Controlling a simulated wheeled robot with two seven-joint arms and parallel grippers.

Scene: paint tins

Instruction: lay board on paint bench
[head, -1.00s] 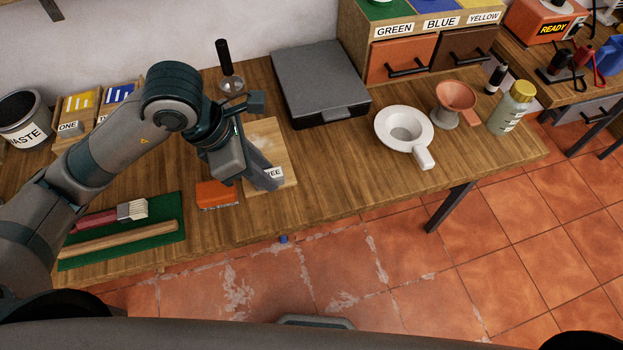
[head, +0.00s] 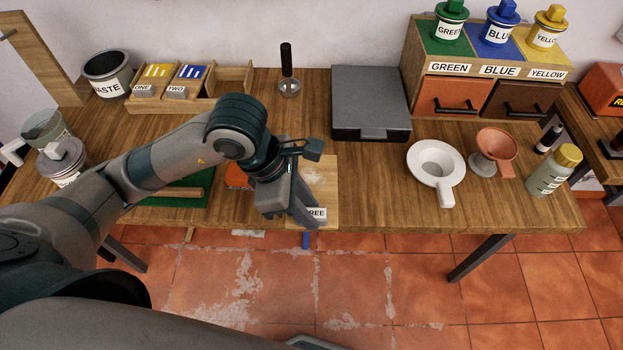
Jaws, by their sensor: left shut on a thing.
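The board (head: 325,176) is a pale wood panel with a white label ending in "REE" near its front end. My left gripper (head: 307,213) is shut on the board at that front end and hides part of the label. The board appears flat over the front part of the wooden paint bench (head: 370,190), with its near end by the bench's front edge. I cannot tell whether it touches the bench top. My right gripper is out of view.
Behind the board are a grey case (head: 370,98) and a rack (head: 212,104) with boards ONE and TWO. An orange block (head: 238,176) and a green mat (head: 170,198) lie left. Bench space between board and funnel is clear.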

